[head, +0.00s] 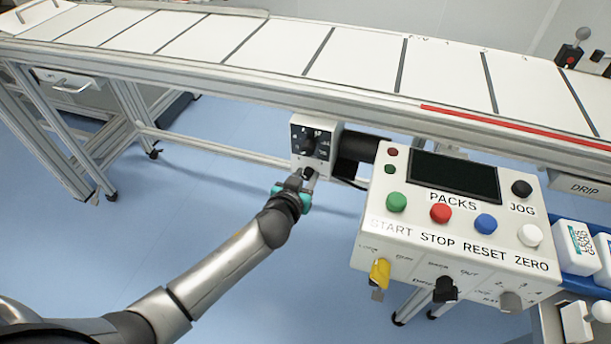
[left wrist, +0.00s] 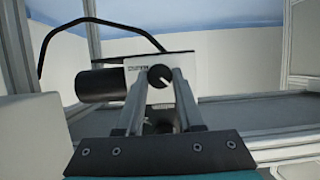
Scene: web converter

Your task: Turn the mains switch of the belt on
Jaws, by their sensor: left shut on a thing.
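The small white switch box (head: 297,160) hangs under the belt's front rail. A dial shows on its dark upper face. In the left wrist view, the mains switch (left wrist: 160,77) is a round black knob with a white pointer mark, tilted off vertical, on the white face with small lettering. My left gripper (head: 309,174) reaches the box from below. In the left wrist view, its two grey fingers close in on both sides of the knob and are shut on it. The fingers hide the knob's sides. My right gripper is in neither view.
The control panel (head: 395,226), with coloured buttons, a dark screen and lower knobs, sits close right of the box. The belt (head: 258,45) runs above. A black cylinder (left wrist: 104,86) is beside the box. Blue floor (head: 120,255) is clear at left.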

